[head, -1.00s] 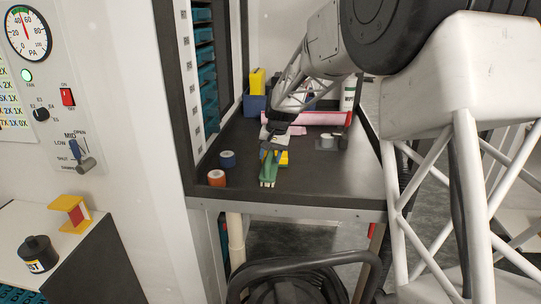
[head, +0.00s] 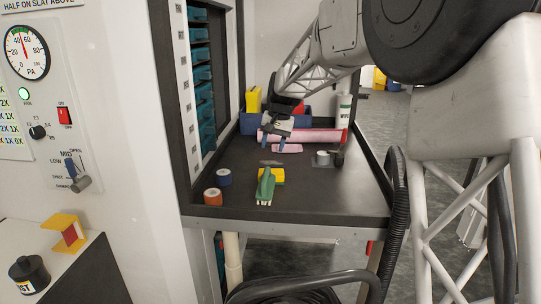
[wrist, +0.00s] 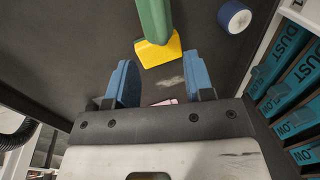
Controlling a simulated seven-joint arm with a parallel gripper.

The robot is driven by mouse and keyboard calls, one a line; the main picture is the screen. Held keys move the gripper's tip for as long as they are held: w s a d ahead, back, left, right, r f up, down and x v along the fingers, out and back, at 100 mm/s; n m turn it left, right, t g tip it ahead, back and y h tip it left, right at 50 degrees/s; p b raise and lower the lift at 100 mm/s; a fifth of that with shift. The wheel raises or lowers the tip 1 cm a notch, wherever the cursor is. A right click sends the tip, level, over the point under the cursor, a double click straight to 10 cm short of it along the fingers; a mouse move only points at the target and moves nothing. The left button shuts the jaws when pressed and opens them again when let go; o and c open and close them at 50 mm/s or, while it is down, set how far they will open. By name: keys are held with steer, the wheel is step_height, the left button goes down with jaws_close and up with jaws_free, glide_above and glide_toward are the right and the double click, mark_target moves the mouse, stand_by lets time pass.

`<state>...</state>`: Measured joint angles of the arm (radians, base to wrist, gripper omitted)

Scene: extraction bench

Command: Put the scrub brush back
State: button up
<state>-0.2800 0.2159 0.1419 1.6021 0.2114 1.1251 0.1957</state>
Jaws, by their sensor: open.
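The green scrub brush (head: 265,188) lies on the dark bench top near its front edge, with its pale bristle end toward the front. Its far part rests against or over a yellow block (head: 272,176); I cannot tell which. In the wrist view the brush's green body (wrist: 154,18) and the yellow block (wrist: 158,50) lie beyond my fingertips. My gripper (head: 275,142) is above the bench, behind the brush and apart from it. Its blue fingers are spread and empty in the wrist view (wrist: 160,85).
Blue tape (head: 224,177) and orange tape (head: 213,197) rolls stand left of the brush. A grey roll (head: 322,158) sits to the right. A pink roll (head: 310,136), a blue bin (head: 250,123) and a white bottle (head: 345,108) are at the back. Teal drawers (head: 203,70) line the left wall.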

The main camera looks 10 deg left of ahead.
steer(key=shift+v, duration=0.85)
steer(key=s+d+r+t+h, duration=0.1)
steer(key=s+d+r, duration=0.1)
steer(key=s+d, duration=0.75)
steer(key=s+d+r, duration=0.1)
steer(key=s+d, duration=0.6)
steer(key=s, duration=0.6)
steer(key=s+d+f, duration=0.3)
steer(key=s, duration=0.6)
steer(key=s+d+f+t+h, duration=0.1)
steer(key=s+d+f, duration=0.2)
steer(key=s, duration=0.6)
steer(key=s+d+f, duration=0.3)
steer(key=s+d, duration=0.1)
steer(key=s, duration=0.6)
steer(key=shift+f+h, duration=0.3)
